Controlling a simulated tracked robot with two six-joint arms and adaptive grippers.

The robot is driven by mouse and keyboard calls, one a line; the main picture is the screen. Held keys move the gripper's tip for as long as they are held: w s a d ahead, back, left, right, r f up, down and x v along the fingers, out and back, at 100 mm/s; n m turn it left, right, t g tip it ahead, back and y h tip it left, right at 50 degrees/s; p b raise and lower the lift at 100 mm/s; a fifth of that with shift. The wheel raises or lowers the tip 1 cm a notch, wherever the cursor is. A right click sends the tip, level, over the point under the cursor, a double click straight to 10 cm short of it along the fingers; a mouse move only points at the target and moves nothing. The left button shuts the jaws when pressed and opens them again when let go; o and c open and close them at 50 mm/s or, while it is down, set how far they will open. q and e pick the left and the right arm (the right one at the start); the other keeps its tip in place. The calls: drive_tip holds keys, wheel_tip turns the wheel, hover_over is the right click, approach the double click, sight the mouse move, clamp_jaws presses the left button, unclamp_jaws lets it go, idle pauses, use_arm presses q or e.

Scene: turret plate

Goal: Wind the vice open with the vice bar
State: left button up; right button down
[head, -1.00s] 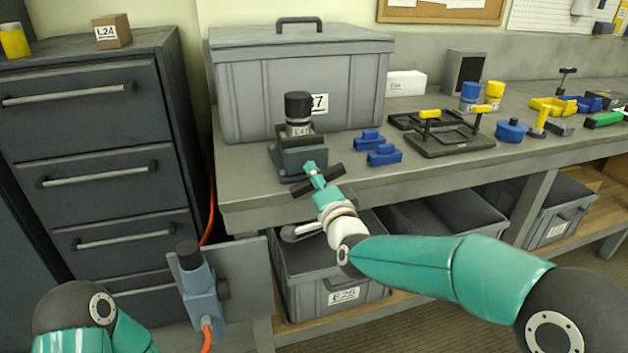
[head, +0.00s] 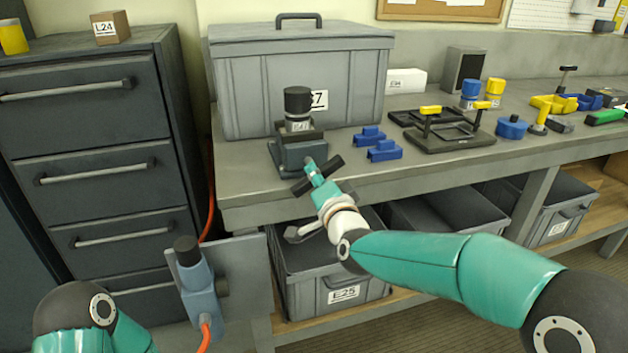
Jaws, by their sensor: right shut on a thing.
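The grey vice (head: 291,160) stands on the front edge of the bench and has a black-capped cylinder (head: 298,105) with a pale label upright in its jaws. The dark vice bar (head: 334,165) crosses the front of the vice, tilted up to the right. My right gripper (head: 314,174) is shut on the middle of the bar, and its fingers hide part of it. The jaw gap is too small to judge from here. My left arm shows only at the lower left; its gripper is out of view.
A large grey lidded box (head: 300,80) stands behind the vice. Blue blocks (head: 383,151) and a black frame with yellow handles (head: 455,137) lie to the right. A blue tool (head: 198,285) with an orange hose hangs by a plate left of the bench. Grey bins sit below.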

drive_tip(key=n+b, duration=0.1)
drive_tip(key=n, duration=0.1)
drive_tip(key=shift+r+n, duration=0.15)
drive_tip(key=shift+n, duration=0.25)
drive_tip(key=n, duration=0.2)
drive_tip(key=shift+r+n+b, duration=0.1)
drive_tip(key=shift+n+b, duration=0.2)
drive_tip(key=shift+n, duration=0.1)
drive_tip(key=n, duration=0.3)
drive_tip(key=shift+n, duration=0.3)
drive_tip(key=n, duration=0.3)
drive_tip(key=shift+n, duration=0.3)
drive_tip(key=n+p, duration=0.1)
drive_tip(key=n, duration=0.2)
drive_tip(key=shift+n, duration=0.4)
drive_tip(key=n+p, duration=0.1)
drive_tip(key=n, duration=0.3)
drive_tip(key=n+p, duration=0.1)
drive_tip(key=n, duration=0.3)
drive_tip(key=shift+d+n, duration=0.1)
drive_tip(key=shift+n, duration=0.3)
drive_tip(key=shift+w+d+n+p, duration=0.1)
drive_tip(key=shift+n+p, duration=0.2)
drive_tip(key=shift+n, duration=1.1)
